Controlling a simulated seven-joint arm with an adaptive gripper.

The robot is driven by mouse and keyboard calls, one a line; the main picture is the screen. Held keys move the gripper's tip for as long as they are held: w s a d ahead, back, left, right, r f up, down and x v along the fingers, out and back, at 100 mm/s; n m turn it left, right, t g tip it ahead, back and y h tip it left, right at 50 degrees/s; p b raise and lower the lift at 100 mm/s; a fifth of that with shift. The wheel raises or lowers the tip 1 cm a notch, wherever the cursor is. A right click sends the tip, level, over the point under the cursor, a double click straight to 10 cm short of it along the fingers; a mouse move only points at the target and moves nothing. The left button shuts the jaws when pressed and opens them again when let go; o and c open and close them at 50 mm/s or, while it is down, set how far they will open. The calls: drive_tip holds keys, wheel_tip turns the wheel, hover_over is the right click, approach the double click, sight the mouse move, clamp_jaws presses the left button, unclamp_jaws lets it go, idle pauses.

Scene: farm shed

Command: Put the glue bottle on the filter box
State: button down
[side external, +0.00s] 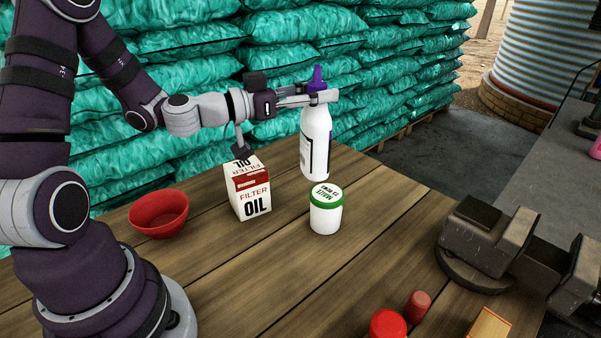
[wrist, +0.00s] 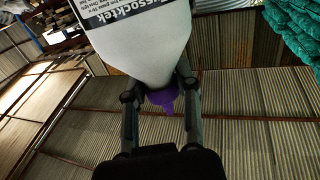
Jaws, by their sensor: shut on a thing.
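The glue bottle (side external: 315,146) is white with a dark label and a purple nozzle cap. It stands upright, and my gripper (side external: 322,96) is shut on it at the neck, just below the cap. In the side view the bottle is behind and right of the filter box; I cannot tell whether its base touches the table. The filter box (side external: 249,192) is white and red, reads "FILTER OIL", and stands upright on the table. In the wrist view the bottle (wrist: 143,45) fills the top middle, its purple cap between my gripper's fingers (wrist: 160,95).
A white jar with a green lid (side external: 326,208) stands right of the filter box. A red bowl (side external: 158,214) is to its left. A vise (side external: 490,240), red items (side external: 388,324) and a small wooden block (side external: 484,326) lie at the right and front. Stacked green sacks (side external: 370,80) stand behind the table.

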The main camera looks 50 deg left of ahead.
drive_tip(key=w+a+n+t+y, duration=0.1)
drive_tip(key=w+a+n+y, duration=0.2)
drive_tip(key=w+y, duration=0.35)
drive_tip(key=w+a+f+n+g+y, duration=0.1)
drive_tip(key=a+f+n+g+y, duration=0.1)
drive_tip(key=a+f+n+y, duration=0.35)
drive_tip(key=s+a+r+n+g+y, duration=0.7)
drive_tip(key=s+r+n+g+y, duration=0.35)
drive_tip(key=s+g, duration=0.2)
wheel_tip(320, 180, down, 8)
drive_tip(key=shift+s+a, duration=0.2)
drive_tip(key=shift+s, duration=0.25)
drive_tip(key=c, duration=0.8)
unclamp_jaws()
drive_tip(key=shift+r, duration=0.1)
drive_tip(key=shift+y, duration=0.25)
